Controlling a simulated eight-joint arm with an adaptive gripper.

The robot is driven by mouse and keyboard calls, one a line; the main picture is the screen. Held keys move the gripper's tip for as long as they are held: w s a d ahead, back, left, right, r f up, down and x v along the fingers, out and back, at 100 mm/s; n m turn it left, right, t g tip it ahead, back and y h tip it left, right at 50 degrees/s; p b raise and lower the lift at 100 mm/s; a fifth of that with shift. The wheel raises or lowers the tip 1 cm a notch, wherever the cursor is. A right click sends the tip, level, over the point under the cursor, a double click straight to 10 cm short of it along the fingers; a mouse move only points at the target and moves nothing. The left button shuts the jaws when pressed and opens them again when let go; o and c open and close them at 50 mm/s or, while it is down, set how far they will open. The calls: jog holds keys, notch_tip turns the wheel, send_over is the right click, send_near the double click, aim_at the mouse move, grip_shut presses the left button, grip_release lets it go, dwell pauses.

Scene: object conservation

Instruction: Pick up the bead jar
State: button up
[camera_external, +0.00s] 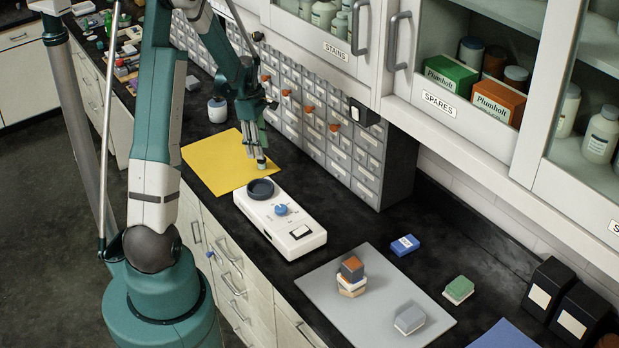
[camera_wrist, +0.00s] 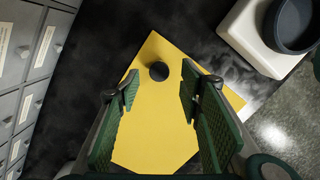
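My gripper (camera_external: 255,155) hangs fingers down over the yellow sheet (camera_external: 208,165) on the black counter. In the wrist view my gripper (camera_wrist: 158,90) is open, its two green fingers wide apart with bare yellow sheet between them. A small dark round thing (camera_wrist: 159,71) stands on the sheet, just ahead of the gap between the fingertips; I cannot tell if it is a jar lid. A white jar with a dark lid (camera_external: 218,110) stands on the counter beyond the sheet, apart from my gripper. No label shows which one is the bead jar.
A white device with a dark round dish (camera_external: 280,220) stands close to the sheet. Grey small-drawer cabinets (camera_external: 345,150) line the back of the counter. A grey mat (camera_external: 330,290) with stacked blocks (camera_external: 351,275) lies at the front right. Glass-fronted wall cupboards hang above.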

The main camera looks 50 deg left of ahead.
aim_at(262, 163)
jog(key=shift+f, duration=0.3)
jog(key=shift+w+d+f, duration=0.1)
jog(key=shift+f, duration=1.15)
jog(key=shift+w+d+f, duration=0.1)
jog(key=shift+f, duration=1.15)
jog(key=shift+c, duration=0.7)
jog(key=c, duration=0.9)
